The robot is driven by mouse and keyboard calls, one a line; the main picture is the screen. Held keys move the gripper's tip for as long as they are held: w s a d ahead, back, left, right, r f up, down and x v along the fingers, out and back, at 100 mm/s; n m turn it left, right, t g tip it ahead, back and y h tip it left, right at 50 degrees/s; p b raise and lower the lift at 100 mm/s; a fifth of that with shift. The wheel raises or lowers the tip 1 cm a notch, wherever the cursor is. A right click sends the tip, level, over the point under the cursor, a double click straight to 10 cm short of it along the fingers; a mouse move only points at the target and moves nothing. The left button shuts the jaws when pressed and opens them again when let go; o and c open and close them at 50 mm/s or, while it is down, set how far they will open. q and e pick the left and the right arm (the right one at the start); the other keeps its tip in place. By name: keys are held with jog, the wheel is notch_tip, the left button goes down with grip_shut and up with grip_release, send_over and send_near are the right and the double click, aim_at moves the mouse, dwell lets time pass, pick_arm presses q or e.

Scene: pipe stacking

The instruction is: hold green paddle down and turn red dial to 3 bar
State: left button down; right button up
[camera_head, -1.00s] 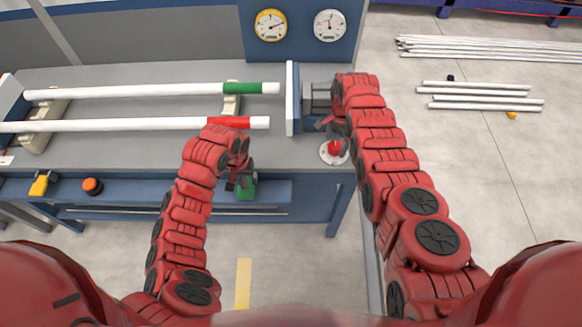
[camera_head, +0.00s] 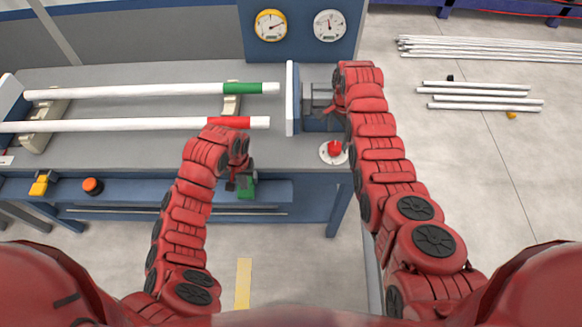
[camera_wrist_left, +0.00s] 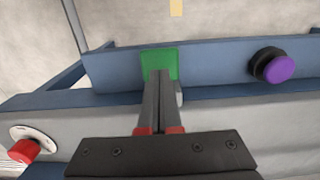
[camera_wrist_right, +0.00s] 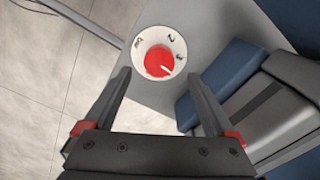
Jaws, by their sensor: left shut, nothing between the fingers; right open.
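The green paddle (camera_head: 248,187) is on the bench's front edge. It shows as a green plate in the left wrist view (camera_wrist_left: 159,62). My left gripper (camera_head: 238,183) is shut and empty. Its fingertips overlap the paddle's lower part in the wrist view (camera_wrist_left: 160,74), apparently against it. The red dial (camera_head: 334,148) sits on a white plate at the bench's right end. In the right wrist view, the dial (camera_wrist_right: 159,61) has a white pointer toward the lower right, below the 3 mark. My right gripper (camera_wrist_right: 120,75) is open, its fingers apart, and the dial appears beyond them, untouched.
Two gauges, yellow-rimmed (camera_head: 271,25) and white (camera_head: 330,25), are on the blue panel behind. Two white pipes, green-banded (camera_head: 150,91) and red-banded (camera_head: 120,125), lie on supports. A blue-grey clamp (camera_head: 316,95) stands near my right gripper. A purple button (camera_wrist_left: 281,68) is beside the paddle.

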aim_at(335, 146)
jog(key=m, duration=0.4)
jog(key=shift+m, duration=0.3)
jog(key=m, duration=1.2)
jog(key=shift+m, duration=0.3)
jog(key=shift+f, duration=0.2)
jog(key=shift+f, duration=1.75)
jog(key=shift+c, duration=0.2)
